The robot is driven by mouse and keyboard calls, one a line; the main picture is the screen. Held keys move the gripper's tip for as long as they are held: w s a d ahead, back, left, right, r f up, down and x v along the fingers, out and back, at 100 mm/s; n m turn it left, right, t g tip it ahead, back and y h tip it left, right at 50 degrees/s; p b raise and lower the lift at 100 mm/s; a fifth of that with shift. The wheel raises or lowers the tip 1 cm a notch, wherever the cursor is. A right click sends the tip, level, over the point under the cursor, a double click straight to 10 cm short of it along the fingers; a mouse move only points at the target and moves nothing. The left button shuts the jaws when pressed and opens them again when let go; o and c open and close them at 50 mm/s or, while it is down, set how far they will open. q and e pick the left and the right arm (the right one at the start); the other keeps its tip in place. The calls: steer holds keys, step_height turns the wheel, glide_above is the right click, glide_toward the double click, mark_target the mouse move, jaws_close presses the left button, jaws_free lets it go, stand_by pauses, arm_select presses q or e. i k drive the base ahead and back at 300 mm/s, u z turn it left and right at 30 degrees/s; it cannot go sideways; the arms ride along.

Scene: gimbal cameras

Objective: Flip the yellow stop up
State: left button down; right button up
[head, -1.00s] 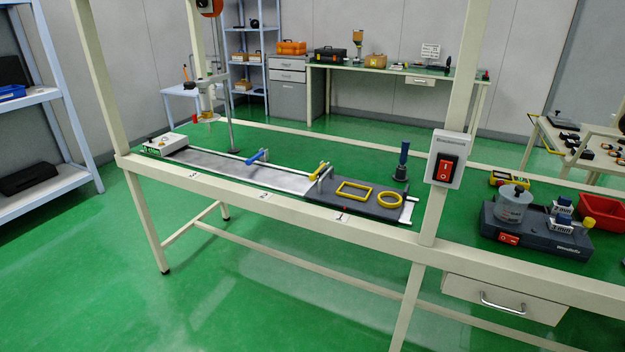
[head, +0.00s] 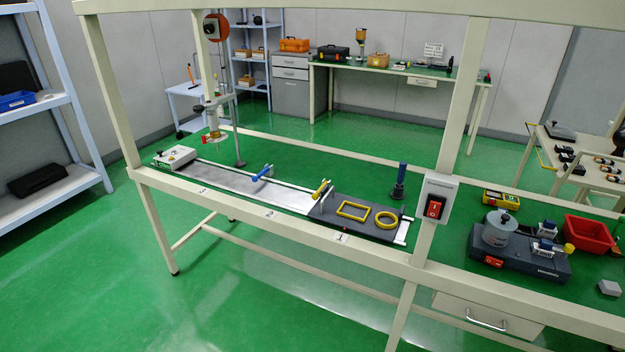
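The yellow stop (head: 320,188) sits on the long metal track (head: 225,186) on the green bench, at the left end of the dark plate (head: 335,216). It looks like a short bar lying at a slant across the track; its exact angle is too small to tell. A similar blue stop (head: 262,173) is farther left on the same track. Neither of my grippers is in view.
A yellow rectangular frame (head: 353,204) and a yellow ring (head: 386,211) lie on the dark plate. A bench post with a red switch box (head: 435,203) stands right of the track. A front rail (head: 300,228) runs along the bench edge. The floor in front is clear.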

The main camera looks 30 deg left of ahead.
mark_target(314, 195)
steer(key=u, duration=1.85)
steer(key=i, duration=2.2)
steer(key=z, duration=3.05)
steer(key=i, duration=0.15)
steer(key=u, duration=0.15)
